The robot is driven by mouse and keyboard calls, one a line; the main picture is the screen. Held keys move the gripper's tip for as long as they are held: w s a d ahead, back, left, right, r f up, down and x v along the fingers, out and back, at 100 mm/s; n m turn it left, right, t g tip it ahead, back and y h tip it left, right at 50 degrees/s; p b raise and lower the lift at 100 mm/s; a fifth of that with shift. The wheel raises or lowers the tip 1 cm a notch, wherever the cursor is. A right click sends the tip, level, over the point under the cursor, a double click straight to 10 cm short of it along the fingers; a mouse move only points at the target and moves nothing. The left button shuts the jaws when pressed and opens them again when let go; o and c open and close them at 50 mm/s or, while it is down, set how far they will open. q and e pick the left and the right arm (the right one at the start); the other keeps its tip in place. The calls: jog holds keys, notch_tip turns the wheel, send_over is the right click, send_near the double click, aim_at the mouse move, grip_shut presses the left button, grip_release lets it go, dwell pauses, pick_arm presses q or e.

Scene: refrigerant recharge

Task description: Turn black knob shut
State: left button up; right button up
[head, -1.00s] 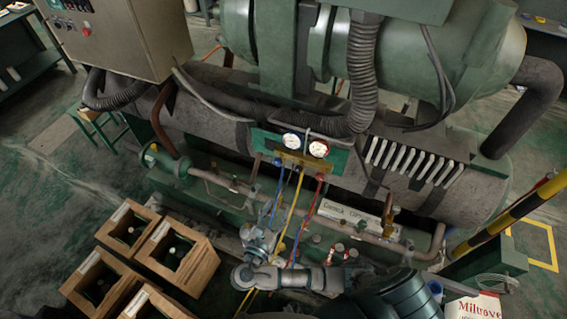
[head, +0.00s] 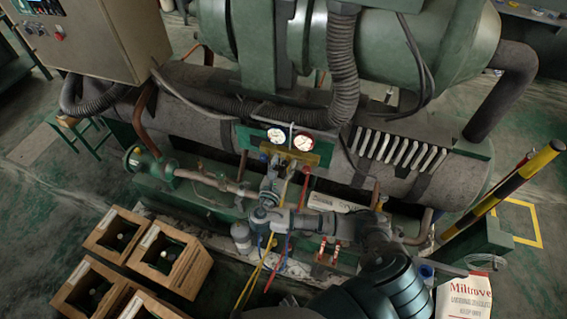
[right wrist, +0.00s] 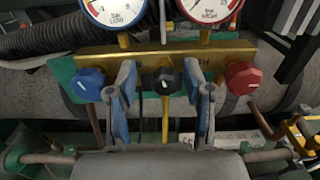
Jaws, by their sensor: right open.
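The black knob (right wrist: 164,80) sits in the middle of the brass gauge manifold (right wrist: 210,51) in the right wrist view. A blue knob (right wrist: 88,84) is to its left and a red knob (right wrist: 242,77) to its right. My right gripper (right wrist: 159,76) is open, with one finger on each side of the black knob in the picture. I cannot tell whether the fingers touch it. In the head view my right gripper (head: 274,168) is at the front of the manifold (head: 297,154), and the black knob cannot be made out there. My left gripper is not in view.
Two dial gauges (head: 302,142) top the manifold, and blue, yellow and red hoses (head: 268,262) hang below it. Copper pipes (head: 215,180) run in front of the grey tank. Wooden crates (head: 192,275) stand at lower left and a yellow-black bar (head: 510,186) at right.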

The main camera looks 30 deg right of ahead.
jog(key=shift+d, duration=0.15)
jog(key=shift+d, duration=0.15)
jog(key=shift+c, duration=0.5)
jog(key=shift+d+f, duration=0.1)
jog(key=shift+d, duration=0.15)
grip_shut()
jog(key=shift+a, duration=0.15)
